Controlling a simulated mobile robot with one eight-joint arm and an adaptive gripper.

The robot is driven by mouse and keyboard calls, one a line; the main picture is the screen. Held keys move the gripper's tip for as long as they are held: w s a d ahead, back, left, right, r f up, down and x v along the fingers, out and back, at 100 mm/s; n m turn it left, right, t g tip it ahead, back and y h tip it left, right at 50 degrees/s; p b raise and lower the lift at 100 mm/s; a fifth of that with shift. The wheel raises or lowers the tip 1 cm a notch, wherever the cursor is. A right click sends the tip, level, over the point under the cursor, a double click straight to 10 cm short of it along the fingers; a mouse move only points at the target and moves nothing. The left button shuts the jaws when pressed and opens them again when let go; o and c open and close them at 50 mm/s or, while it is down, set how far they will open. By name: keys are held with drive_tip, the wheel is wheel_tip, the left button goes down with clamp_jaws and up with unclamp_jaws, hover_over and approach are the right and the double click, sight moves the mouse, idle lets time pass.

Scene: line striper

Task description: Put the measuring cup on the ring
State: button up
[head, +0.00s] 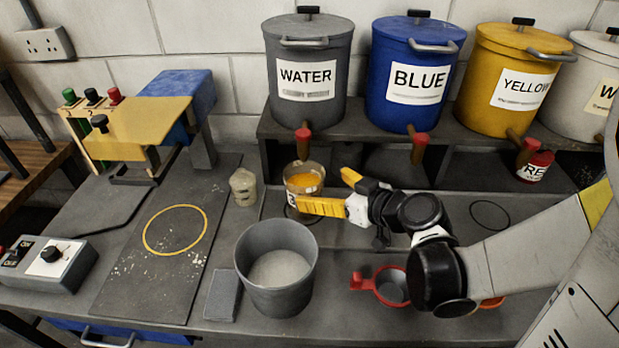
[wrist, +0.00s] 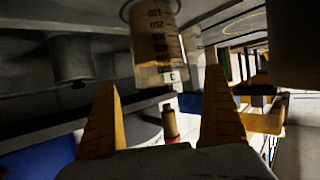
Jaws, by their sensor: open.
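The measuring cup (head: 304,178) is clear, with orange-yellow liquid in it. It stands upright on the bench under the WATER bucket's spout, at a thin dark ring. In the wrist view the cup (wrist: 158,50) shows graduation marks and lies ahead of and between the fingertips. My gripper (head: 319,187) has yellow fingers, is open, and is close to the cup's right side; one finger partly covers the cup's lower part. It also shows in the wrist view (wrist: 162,88). I cannot tell whether a finger touches the cup. A yellow ring (head: 148,229) is marked on the dark board at left, empty.
A grey bucket (head: 250,270) of pale powder stands between the yellow ring and my arm. A small jar (head: 243,187) stands left of the cup. A red-handled scoop (head: 365,283) lies near my arm. Spouts of the WATER (head: 305,60) and BLUE (head: 415,50) buckets hang over the shelf edge.

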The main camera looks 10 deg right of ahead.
drive_tip(key=s+d+r+m+g+h, duration=0.2)
drive_tip(key=s+d+m+h, duration=0.1)
drive_tip(key=s, duration=0.5)
drive_tip(key=s+d+r+m+g+h, duration=0.2)
drive_tip(key=s+d+m+h, duration=0.1)
drive_tip(key=s, duration=0.5)
drive_tip(key=shift+d+r+m+h+p, duration=0.3)
drive_tip(key=shift+d+h+p, duration=0.15)
drive_tip(key=shift+d+h, duration=0.4)
